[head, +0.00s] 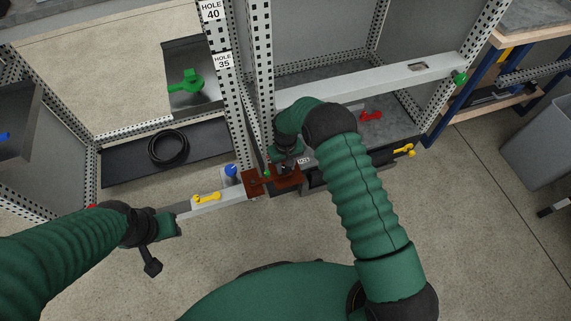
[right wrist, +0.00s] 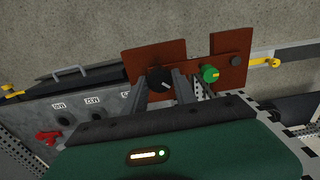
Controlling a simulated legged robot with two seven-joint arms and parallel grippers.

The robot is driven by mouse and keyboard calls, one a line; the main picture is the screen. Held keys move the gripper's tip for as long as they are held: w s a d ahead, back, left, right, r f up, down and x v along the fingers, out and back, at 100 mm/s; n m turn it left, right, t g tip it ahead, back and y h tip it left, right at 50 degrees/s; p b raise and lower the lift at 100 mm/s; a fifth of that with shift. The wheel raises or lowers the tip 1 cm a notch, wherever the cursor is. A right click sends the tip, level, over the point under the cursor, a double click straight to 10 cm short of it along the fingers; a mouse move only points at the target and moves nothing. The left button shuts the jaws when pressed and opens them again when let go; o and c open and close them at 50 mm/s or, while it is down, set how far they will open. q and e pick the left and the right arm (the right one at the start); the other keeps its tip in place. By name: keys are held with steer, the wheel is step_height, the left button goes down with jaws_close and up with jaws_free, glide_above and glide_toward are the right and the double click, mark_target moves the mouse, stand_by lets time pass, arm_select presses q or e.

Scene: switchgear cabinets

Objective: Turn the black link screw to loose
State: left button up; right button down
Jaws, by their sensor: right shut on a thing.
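The black link screw (right wrist: 160,79) is a round black knob on a reddish-brown plate (right wrist: 150,56) in the right wrist view. My right gripper (right wrist: 167,86) has its two fingers on either side of this knob and is shut on it. In the head view my right gripper (head: 284,168) is at the brown plates (head: 255,186), and its own arm hides the knob. A green knob (right wrist: 210,74) sits on the neighbouring brown plate, just right of my fingers. My left gripper (head: 165,225) is at the lower left, apart from the plates; its finger opening is unclear.
A yellow handle (head: 207,198) and a blue knob (head: 231,170) are left of the plates. A red handle (head: 370,116) and a yellow handle (head: 404,150) are to the right. Perforated cabinet posts (head: 222,80) rise behind. A black cable coil (head: 168,148) lies in the left cabinet.

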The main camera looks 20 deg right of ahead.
steer(key=n+p, duration=0.1)
steer(key=n, duration=0.3)
steer(key=shift+n, duration=0.3)
steer(key=shift+n+p, duration=0.5)
steer(key=shift+n, duration=1.4)
steer(key=c, duration=1)
jaws_free()
